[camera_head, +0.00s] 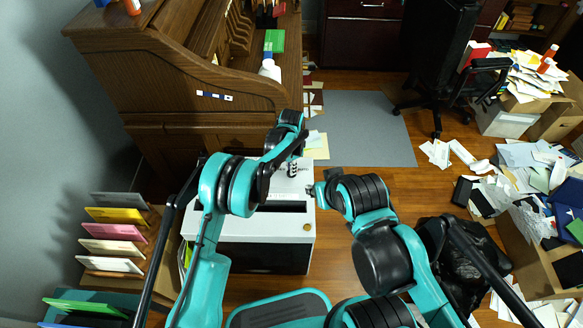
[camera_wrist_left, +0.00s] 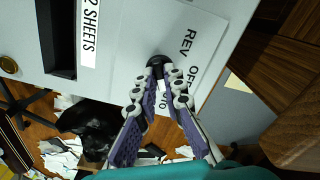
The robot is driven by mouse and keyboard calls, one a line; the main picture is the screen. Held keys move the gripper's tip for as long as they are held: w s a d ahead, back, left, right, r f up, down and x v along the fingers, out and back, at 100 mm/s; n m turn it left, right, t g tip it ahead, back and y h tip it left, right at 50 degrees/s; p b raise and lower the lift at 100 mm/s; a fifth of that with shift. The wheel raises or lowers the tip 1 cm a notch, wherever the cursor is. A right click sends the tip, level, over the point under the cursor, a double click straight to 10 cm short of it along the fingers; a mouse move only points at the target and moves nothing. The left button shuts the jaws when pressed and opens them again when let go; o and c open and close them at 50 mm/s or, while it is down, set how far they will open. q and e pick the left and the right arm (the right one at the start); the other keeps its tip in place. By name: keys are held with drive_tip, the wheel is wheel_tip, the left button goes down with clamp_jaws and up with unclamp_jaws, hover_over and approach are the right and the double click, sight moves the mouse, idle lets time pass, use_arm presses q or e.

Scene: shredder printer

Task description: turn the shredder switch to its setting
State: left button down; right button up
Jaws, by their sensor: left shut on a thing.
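The shredder (camera_head: 262,258) is a white and black box standing below the desk's front. Its black switch knob (camera_wrist_left: 157,62) shows in the left wrist view, beside a white label reading REV, OFF and a partly hidden AUTO. My left gripper (camera_head: 293,170) points down onto the shredder's top. In the left wrist view its fingertips (camera_wrist_left: 162,70) are closed on the knob. The fingers cover part of the label, and the knob's exact pointing is hard to tell. My right arm is bent just right of the shredder; its fingers cannot be made out.
A wooden roll-top desk (camera_head: 170,70) stands behind the shredder. A rack of coloured folders (camera_head: 115,232) is at the left. A black bag (camera_head: 455,255), boxes and scattered papers crowd the right. A grey mat (camera_head: 365,130) lies clear on the floor behind.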

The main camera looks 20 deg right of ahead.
use_arm(q)
drive_tip(key=c, duration=1.6)
unclamp_jaws()
drive_tip(key=shift+r, duration=0.15)
wheel_tip(320, 180, up, 12)
drive_tip(key=shift+f, duration=0.15)
